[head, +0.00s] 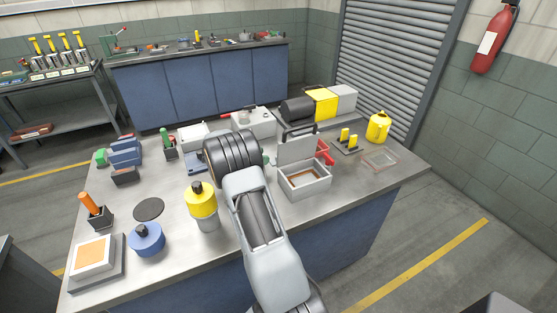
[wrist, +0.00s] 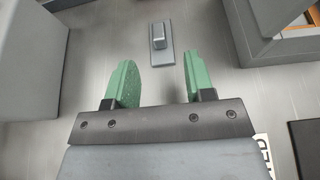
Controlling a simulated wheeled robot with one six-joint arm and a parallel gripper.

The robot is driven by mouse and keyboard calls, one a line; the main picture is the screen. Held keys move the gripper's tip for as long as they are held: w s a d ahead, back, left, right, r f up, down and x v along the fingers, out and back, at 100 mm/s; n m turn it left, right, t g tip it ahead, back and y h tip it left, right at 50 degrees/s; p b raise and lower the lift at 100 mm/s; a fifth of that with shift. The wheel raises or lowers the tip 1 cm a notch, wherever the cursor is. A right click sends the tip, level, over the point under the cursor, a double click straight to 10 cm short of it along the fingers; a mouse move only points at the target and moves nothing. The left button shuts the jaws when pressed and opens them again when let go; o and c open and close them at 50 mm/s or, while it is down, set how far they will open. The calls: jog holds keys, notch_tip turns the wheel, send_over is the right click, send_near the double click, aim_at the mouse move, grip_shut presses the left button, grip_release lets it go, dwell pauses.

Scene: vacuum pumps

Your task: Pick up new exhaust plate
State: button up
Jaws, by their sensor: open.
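In the wrist view, a small grey plate with a raised block on it (wrist: 158,45) lies on the metal bench top; it looks like the exhaust plate, though no label marks it as new. My gripper (wrist: 158,72) has its two green fingers spread wide with nothing between them. The plate lies just beyond the fingertips, roughly centred between them and apart from both. In the head view my arm hides most of the gripper and I cannot make out the plate.
A grey box with a raised lid (head: 305,190) stands right of my arm. In the wrist view, a large grey block (wrist: 30,60) is at left and the box edge (wrist: 262,45) at right. A yellow-topped cylinder (head: 201,200) and blue part (head: 146,240) stand on the bench at left.

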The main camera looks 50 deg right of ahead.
jog(key=shift+p+x, duration=0.65)
jog(key=shift+x, duration=2.6)
jog(key=shift+w+f, duration=0.1)
jog(key=shift+c, duration=0.4)
jog(key=c, duration=0.6)
jog(key=shift+c, duration=0.2)
